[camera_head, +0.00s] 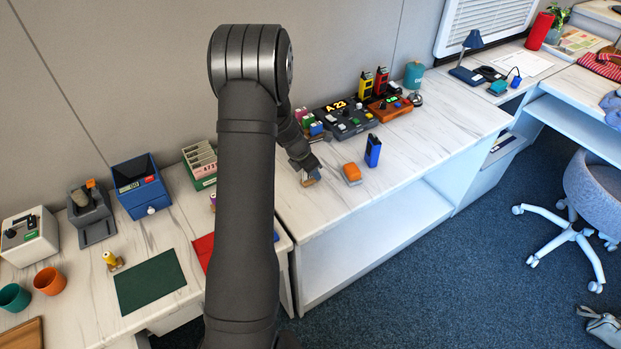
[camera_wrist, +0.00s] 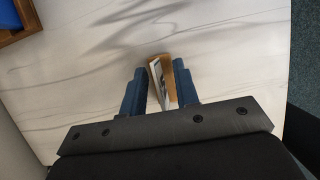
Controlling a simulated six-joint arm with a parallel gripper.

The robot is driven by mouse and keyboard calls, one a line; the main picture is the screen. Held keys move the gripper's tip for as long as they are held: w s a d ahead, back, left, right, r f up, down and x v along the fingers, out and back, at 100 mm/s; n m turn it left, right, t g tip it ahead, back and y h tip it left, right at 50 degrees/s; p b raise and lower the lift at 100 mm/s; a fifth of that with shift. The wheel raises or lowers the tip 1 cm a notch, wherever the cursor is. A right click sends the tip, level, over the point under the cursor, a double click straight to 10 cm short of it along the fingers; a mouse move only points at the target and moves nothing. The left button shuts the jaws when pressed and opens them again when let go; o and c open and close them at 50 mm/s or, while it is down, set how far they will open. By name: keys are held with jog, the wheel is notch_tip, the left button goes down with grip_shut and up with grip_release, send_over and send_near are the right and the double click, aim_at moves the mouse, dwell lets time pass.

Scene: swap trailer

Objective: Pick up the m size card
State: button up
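A small white card with dark print (camera_wrist: 157,82) stands in a wooden holder (camera_wrist: 170,72) in the wrist view. Its size letter is too small to read. In the head view the wooden holder (camera_head: 311,181) is on the white counter, partly hidden under my gripper (camera_head: 306,172). In the wrist view my gripper (camera_wrist: 160,88) has its two blue fingers apart, one on each side of the card and holder. The fingers look open around them, and a firm hold on the card does not show.
A dark control panel (camera_head: 345,121) is behind. A card rack (camera_head: 200,162) stands to the left. The counter's front edge is close.

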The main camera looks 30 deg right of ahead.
grip_shut()
dwell(0.3)
